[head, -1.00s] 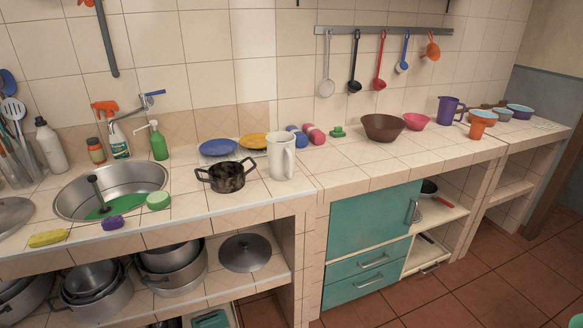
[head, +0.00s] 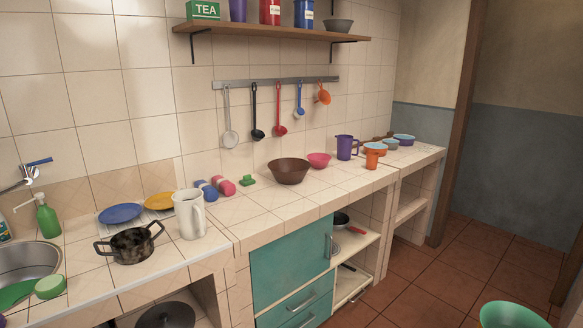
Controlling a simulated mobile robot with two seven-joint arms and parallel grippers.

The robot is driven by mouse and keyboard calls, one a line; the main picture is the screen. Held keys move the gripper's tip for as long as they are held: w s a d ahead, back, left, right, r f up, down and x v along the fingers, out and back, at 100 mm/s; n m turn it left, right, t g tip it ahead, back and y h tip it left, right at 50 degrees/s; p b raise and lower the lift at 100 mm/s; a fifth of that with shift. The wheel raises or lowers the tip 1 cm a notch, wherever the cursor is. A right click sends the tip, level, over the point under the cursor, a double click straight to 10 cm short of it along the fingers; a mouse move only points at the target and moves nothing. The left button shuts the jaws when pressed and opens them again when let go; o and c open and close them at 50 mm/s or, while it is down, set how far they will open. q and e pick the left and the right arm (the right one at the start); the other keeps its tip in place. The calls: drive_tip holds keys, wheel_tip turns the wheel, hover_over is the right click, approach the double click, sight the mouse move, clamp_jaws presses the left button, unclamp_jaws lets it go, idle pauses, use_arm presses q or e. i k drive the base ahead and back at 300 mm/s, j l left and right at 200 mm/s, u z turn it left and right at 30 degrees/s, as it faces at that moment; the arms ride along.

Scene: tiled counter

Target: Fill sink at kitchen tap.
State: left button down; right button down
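The metal sink (head: 32,262) is set in the tiled counter at the left edge, only partly in view. Something green lies in its basin (head: 16,293). The kitchen tap (head: 28,176), with a blue lever, stands on the wall above the sink at the far left. A green soap bottle (head: 46,217) stands behind the sink and a round green sponge (head: 50,286) sits at its right rim. Neither of my grippers shows in the head view.
A dark pot (head: 133,246), a white pitcher (head: 189,214), and blue and yellow plates (head: 120,213) stand right of the sink. Bowls (head: 288,171) and cups sit farther along. A green basin (head: 512,315) is at the bottom right.

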sight(23, 166)
drive_tip(key=u, duration=1.3)
